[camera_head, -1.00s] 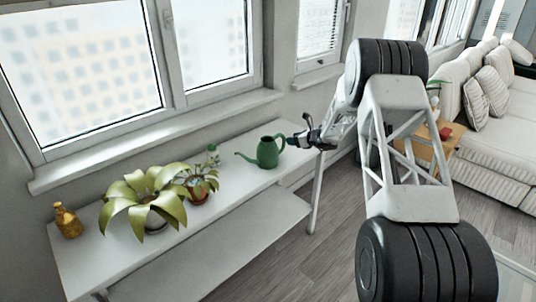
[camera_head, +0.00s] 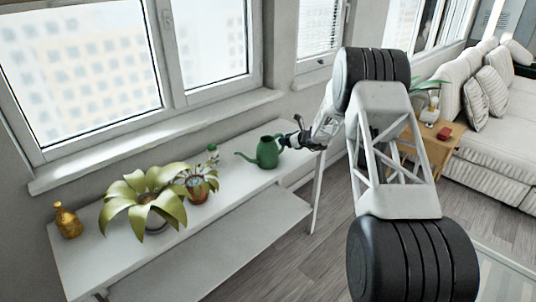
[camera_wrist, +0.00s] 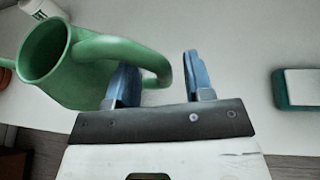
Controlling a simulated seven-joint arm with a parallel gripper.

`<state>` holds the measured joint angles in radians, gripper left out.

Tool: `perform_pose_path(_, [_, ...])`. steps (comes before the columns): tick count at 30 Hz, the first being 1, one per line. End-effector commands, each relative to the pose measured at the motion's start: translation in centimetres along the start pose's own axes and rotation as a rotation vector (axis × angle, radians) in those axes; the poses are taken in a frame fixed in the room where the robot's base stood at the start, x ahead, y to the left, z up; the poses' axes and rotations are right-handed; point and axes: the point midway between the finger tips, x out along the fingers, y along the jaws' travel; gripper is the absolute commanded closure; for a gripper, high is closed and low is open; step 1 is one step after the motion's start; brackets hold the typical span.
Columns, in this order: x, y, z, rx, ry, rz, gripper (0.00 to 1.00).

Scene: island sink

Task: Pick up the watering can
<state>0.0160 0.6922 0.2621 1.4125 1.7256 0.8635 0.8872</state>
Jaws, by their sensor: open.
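The green watering can (camera_head: 267,152) stands upright on the white bench, its spout pointing left and its handle on the right, toward my gripper. My gripper (camera_head: 286,139) is at the can's right side in the head view. In the wrist view, the watering can (camera_wrist: 72,62) fills the upper left, with its round opening facing the camera. Its curved handle reaches between the two blue fingers of my open gripper (camera_wrist: 163,80). The left finger overlaps the handle in the picture; I cannot tell whether it touches.
The white bench (camera_head: 112,250) runs below the window. A large leafy plant (camera_head: 143,200), a smaller potted plant (camera_head: 198,187) and a gold bottle (camera_head: 67,221) stand left of the can. A teal-edged white object (camera_wrist: 298,88) is at the right in the wrist view.

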Motion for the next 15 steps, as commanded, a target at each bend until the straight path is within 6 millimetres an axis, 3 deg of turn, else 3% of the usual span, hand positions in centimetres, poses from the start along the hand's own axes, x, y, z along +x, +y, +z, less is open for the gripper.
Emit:
perform_pose_path(6, [1.4, 0.0, -0.1, 0.001, 0.0, -0.001, 0.52])
perform_pose_path(15, [1.6, 0.0, 0.0, 0.001, 0.0, -0.001, 0.52])
